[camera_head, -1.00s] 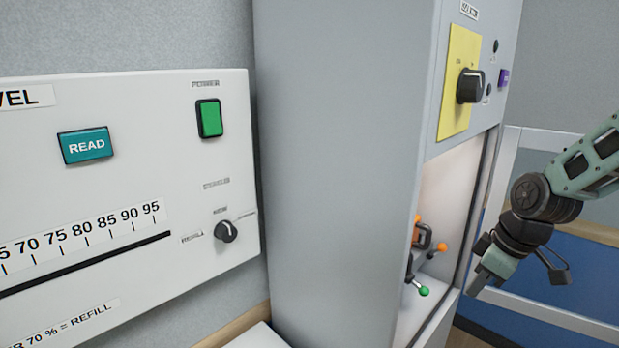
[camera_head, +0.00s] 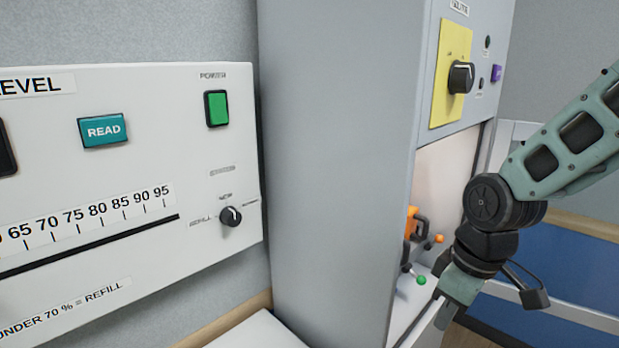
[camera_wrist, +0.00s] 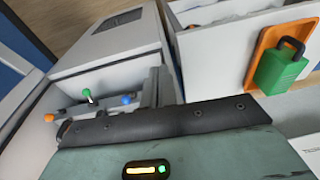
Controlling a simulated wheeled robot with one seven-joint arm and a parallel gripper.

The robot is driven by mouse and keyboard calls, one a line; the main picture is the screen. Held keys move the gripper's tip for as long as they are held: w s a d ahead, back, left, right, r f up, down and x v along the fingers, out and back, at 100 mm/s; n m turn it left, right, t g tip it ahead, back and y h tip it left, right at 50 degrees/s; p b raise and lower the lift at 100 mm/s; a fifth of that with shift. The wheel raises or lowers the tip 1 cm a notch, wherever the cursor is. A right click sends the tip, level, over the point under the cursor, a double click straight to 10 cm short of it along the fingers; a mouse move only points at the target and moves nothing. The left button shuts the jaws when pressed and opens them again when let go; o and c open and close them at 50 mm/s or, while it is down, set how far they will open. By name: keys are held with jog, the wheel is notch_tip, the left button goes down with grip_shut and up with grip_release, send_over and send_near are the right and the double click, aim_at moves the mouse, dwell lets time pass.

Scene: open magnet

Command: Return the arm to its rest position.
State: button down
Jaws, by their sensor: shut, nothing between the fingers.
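My arm (camera_head: 570,145) comes in from the right edge of the head view and bends down at a dark round joint. My gripper (camera_head: 441,316) points down at the lower right, in front of the open recess of the grey cabinet. It is shut and empty. In the wrist view, the teal housing and a dark bar of my own wrist fill the bottom. Small green (camera_wrist: 86,93), orange (camera_wrist: 48,118) and blue (camera_wrist: 126,100) knobs show just beyond it.
The grey cabinet (camera_head: 335,150) has a lit recess with a green-tipped lever (camera_head: 421,280) close left of my gripper. A black knob (camera_head: 461,77) sits above. A white level panel (camera_head: 150,230) is left. A green padlock (camera_wrist: 280,70) hangs on an orange plate in the wrist view.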

jog(key=s+a+b, duration=0.1)
jog(key=s+a, duration=0.2)
jog(key=s, duration=0.5)
jog(key=s+a+r+m+g+h, duration=0.1)
jog(key=s+a, duration=0.3)
jog(key=s, duration=0.5)
jog(key=shift+a+b, duration=0.2)
jog(key=shift+b, duration=0.15)
